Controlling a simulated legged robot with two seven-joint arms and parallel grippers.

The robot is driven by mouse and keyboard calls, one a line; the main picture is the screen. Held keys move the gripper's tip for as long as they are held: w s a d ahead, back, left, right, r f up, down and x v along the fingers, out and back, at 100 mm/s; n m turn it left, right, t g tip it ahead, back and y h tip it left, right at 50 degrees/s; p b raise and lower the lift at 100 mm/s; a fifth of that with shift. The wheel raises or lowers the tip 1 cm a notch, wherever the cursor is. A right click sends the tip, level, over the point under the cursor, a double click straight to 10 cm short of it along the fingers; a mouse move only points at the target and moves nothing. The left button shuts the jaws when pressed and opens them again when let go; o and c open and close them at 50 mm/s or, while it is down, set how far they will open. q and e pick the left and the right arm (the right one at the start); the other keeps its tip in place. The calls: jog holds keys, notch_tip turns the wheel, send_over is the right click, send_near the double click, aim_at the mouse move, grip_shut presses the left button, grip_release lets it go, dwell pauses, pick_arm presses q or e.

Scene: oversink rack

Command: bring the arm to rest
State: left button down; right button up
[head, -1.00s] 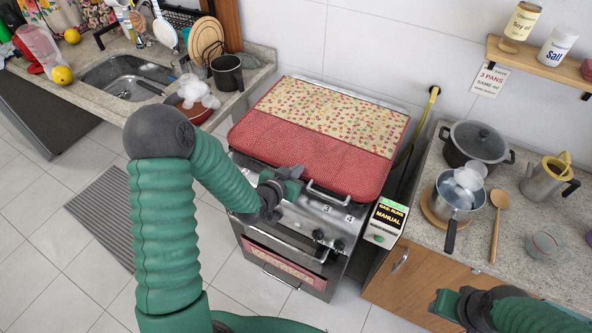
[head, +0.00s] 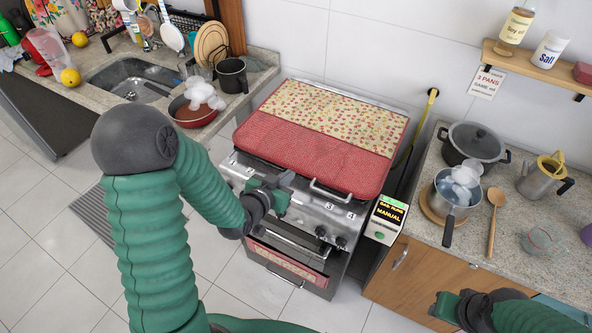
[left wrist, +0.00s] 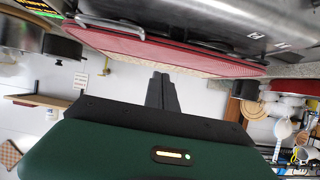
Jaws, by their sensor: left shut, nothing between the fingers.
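My left gripper (head: 283,184) is shut and empty, in front of the stove's (head: 302,207) control panel, just below the red cloth-covered lid (head: 310,150). I cannot tell in the head view whether it touches the stove. In the left wrist view, the two dark fingers (left wrist: 161,92) lie together with nothing between them. The red lid edge and steel stove front show behind them, upside down. My right gripper (head: 446,306) is low at the right, in front of the wooden cabinet; its jaws are not clear.
The right counter holds a lidded dark pot (head: 476,144), a saucepan (head: 456,193), a wooden spoon (head: 494,222) and a metal jug (head: 543,177). At left are a sink (head: 125,78) and a red pan (head: 193,113). The tiled floor before the stove is open.

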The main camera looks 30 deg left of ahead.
pick_arm(q)
jog(key=s+d+r+g+p, duration=0.1)
jog(key=s+d+g, duration=0.2)
jog(key=s+g, duration=0.2)
jog(key=s+d+r+g+p, duration=0.1)
jog(key=s+d+g, duration=0.3)
jog(key=s, duration=0.7)
jog(key=shift+g, duration=0.7)
pick_arm(e)
jog(key=r, duration=0.3)
jog(key=shift+w+a, duration=0.25)
jog(key=shift+w, duration=0.15)
pick_arm(q)
jog(key=shift+s+d, duration=0.15)
jog(key=shift+d, duration=0.05)
pick_arm(e)
jog(key=shift+s+d, duration=0.15)
jog(key=shift+d, duration=0.1)
